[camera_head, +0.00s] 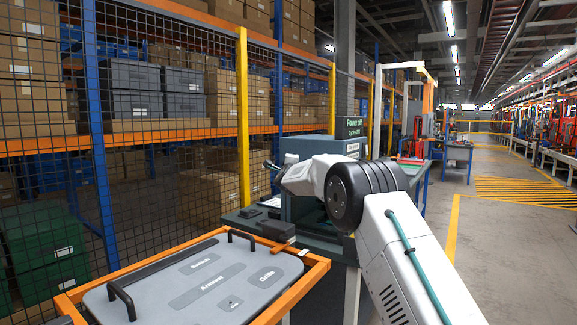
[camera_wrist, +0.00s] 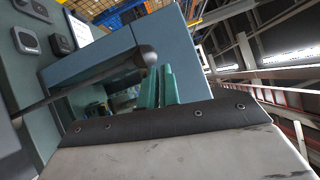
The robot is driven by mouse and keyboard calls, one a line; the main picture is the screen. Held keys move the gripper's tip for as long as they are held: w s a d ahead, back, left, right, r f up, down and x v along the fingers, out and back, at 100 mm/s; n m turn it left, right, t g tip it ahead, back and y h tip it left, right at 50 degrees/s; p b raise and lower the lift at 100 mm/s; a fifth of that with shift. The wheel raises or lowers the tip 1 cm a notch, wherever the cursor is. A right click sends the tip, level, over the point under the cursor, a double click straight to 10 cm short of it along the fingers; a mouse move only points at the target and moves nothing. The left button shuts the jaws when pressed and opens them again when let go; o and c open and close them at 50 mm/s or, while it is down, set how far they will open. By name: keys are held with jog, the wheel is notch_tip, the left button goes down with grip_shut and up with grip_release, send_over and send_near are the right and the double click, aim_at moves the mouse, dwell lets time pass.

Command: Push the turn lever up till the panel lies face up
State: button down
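A grey panel (camera_head: 205,285) with labelled patches and two black handles lies in an orange frame (camera_head: 303,283) at lower left in the head view, its labelled side up. In the wrist view a dark rod with a rounded end (camera_wrist: 146,55) reaches in from the left; it looks like the turn lever, but its mount is out of that view. My gripper shows two green fingers (camera_wrist: 159,85) close together with nothing visible between them. The fingers are beside the rod's rounded end; I cannot tell whether they touch it. In the head view the fingers are hard to make out.
A teal cabinet (camera_head: 303,147) stands on a workbench behind the frame, close to my gripper. Small black blocks (camera_head: 251,212) lie on the bench. A wire-mesh fence with yellow posts (camera_head: 243,115) runs along the left. The aisle floor (camera_head: 490,240) at right is clear.

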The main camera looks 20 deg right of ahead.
jog(key=shift+a+r, duration=0.3)
jog(key=shift+r, duration=0.05)
jog(key=s+r, duration=0.1)
jog(key=s, duration=1.2)
jog(key=s+a+f+n+g+y, duration=0.35)
jog(key=a+f+n+y, duration=0.2)
jog(key=f+n, duration=0.4)
jog(key=s+a+f+n+g+y, duration=0.25)
jog(key=s+f+g, duration=0.2)
jog(key=s, duration=0.45)
jog(key=s+n+g+h, duration=0.1)
jog(key=s+n+g, duration=0.3)
jog(key=s, duration=2.2)
jog(key=s+d+f+n+g, duration=0.1)
jog(key=s+n+g, duration=0.3)
jog(key=s, duration=2.2)
jog(key=n, duration=0.3)
jog(key=shift+s+d+g+h, duration=0.2)
jog(key=shift+s+g+h, duration=0.1)
jog(key=shift+s+h, duration=0.1)
